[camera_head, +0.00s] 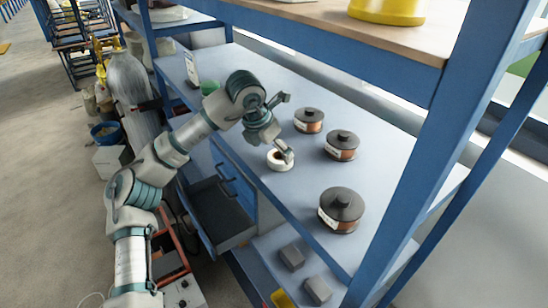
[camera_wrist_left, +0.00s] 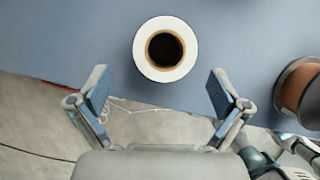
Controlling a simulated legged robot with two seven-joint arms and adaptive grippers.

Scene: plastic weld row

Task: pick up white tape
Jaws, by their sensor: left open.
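The white tape (camera_head: 272,162) is a roll lying flat on the blue-grey tabletop near its front edge. In the left wrist view the white tape (camera_wrist_left: 141,55) shows from above as a white ring with a brown core and a dark centre. My left gripper (camera_head: 287,127) is over the table beside the roll, with one finger partly in front of it in the head view. In the left wrist view the left gripper (camera_wrist_left: 158,92) is open and empty, and the roll lies beyond and between its fingertips, apart from them. My right gripper is not seen.
Several dark spools stand on the table, including one (camera_head: 342,145) right of the tape and a larger one (camera_head: 341,210) nearer. A green cup (camera_head: 209,87) stands at the left. A blue post (camera_head: 445,130) and overhead shelf (camera_head: 340,32) bound the space. An open drawer (camera_head: 222,215) is below.

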